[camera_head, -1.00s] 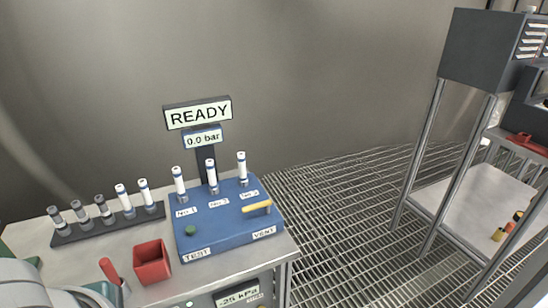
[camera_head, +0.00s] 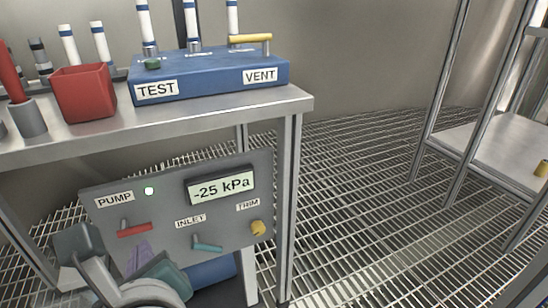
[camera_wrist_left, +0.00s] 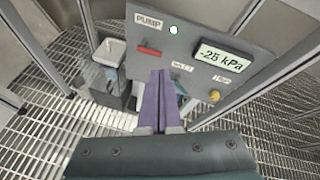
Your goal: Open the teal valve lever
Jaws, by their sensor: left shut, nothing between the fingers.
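The teal valve lever (camera_head: 207,246) is on the grey panel in the head view, under the INLET label, and points to the right, slightly down. In the left wrist view a bit of the teal lever (camera_wrist_left: 181,88) shows beside my fingers, which hide part of it. My left gripper (camera_head: 143,248) has purple fingers and is in front of the panel, left of the teal lever and below the red lever. Its fingers are together and empty in the left wrist view (camera_wrist_left: 161,73). I cannot tell whether they touch anything. My right gripper is not in view.
The panel (camera_head: 170,202) also carries a red PUMP lever (camera_head: 135,230), a yellow TRIM knob (camera_head: 257,228) and a display reading -25 kPa (camera_head: 221,185). The bench top (camera_head: 200,122) overhangs above, with a table leg (camera_head: 290,200) to the right. Grating floor lies open further right.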

